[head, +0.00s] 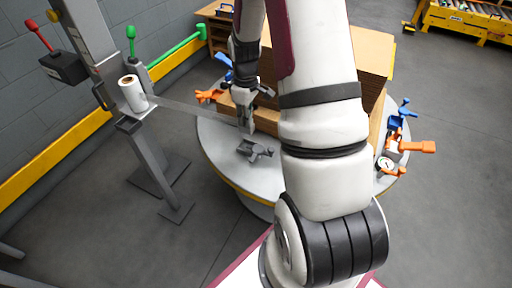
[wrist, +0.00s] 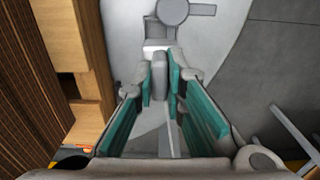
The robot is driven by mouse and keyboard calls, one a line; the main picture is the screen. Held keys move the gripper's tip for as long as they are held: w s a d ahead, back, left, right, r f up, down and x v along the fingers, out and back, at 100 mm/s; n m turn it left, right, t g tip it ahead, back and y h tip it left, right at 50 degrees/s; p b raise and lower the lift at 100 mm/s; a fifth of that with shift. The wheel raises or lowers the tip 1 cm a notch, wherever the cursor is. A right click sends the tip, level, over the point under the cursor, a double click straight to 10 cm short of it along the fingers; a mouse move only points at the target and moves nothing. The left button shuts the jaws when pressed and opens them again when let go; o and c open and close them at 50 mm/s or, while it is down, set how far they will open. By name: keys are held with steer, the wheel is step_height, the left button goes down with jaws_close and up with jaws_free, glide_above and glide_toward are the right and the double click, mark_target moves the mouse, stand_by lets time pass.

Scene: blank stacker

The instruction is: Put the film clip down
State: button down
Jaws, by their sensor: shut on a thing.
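My gripper (head: 247,124) points down over the near left part of the round grey table (head: 222,153). In the wrist view its teal-padded fingers (wrist: 161,70) are closed around a small grey piece, apparently the film clip (wrist: 160,78); the fingers hide part of it. A clear film strip (head: 195,110) stretches from the white film roll (head: 133,95) on the stand to my gripper. A dark grey clamp-like piece (head: 255,151) lies on the table just below the fingertips; it also shows at the top of the wrist view (wrist: 173,12). I cannot tell whether the held piece touches it.
Stacked brown boxes (head: 372,52) fill the table's middle, close beside my gripper. Orange clamps (head: 208,96) and blue clamps (head: 403,112) sit around the rim, with a round gauge (head: 386,163) at right. The wrapping stand (head: 112,72) is at left. Floor in front is clear.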

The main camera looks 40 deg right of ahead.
step_height(320, 180, down, 9)
steer(key=b, duration=0.3)
steer(key=shift+f, duration=0.1)
steer(key=shift+f, duration=0.1)
steer(key=c, duration=1.7)
jaws_free()
steer(key=shift+o, duration=0.2)
